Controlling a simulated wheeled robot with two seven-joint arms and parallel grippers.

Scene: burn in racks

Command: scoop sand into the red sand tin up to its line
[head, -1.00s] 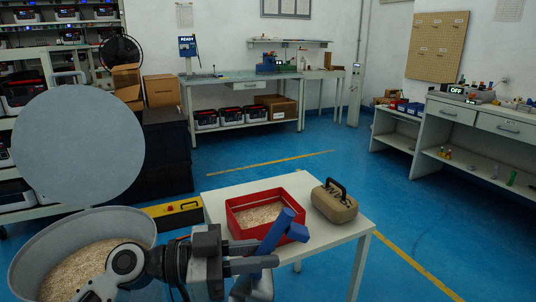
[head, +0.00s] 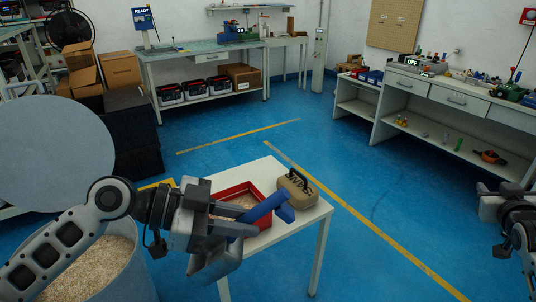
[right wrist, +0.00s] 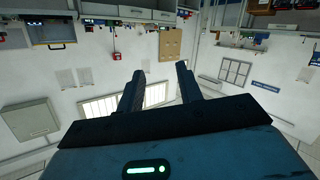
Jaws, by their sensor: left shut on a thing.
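The red sand tin (head: 233,188) is an open box on the small white table, partly hidden behind my left gripper and the scoop. Pale sand shows inside it; its line cannot be seen. My left gripper (head: 235,226) is shut on the scoop with the blue handle (head: 268,206). The scoop's grey pan (head: 218,264) hangs below the gripper, in front of the tin; its contents are hidden. A big grey drum (head: 140,272) at the lower left holds sand. My right gripper (head: 490,200) is at the right edge; the right wrist view shows its fingers (right wrist: 160,72) apart and empty.
A tan case with a black handle (head: 297,195) stands beside the tin on the white table (head: 312,217). The drum's round grey lid (head: 50,150) stands raised at the left. Blue floor is clear right of the table. Benches (head: 440,100) stand farther back.

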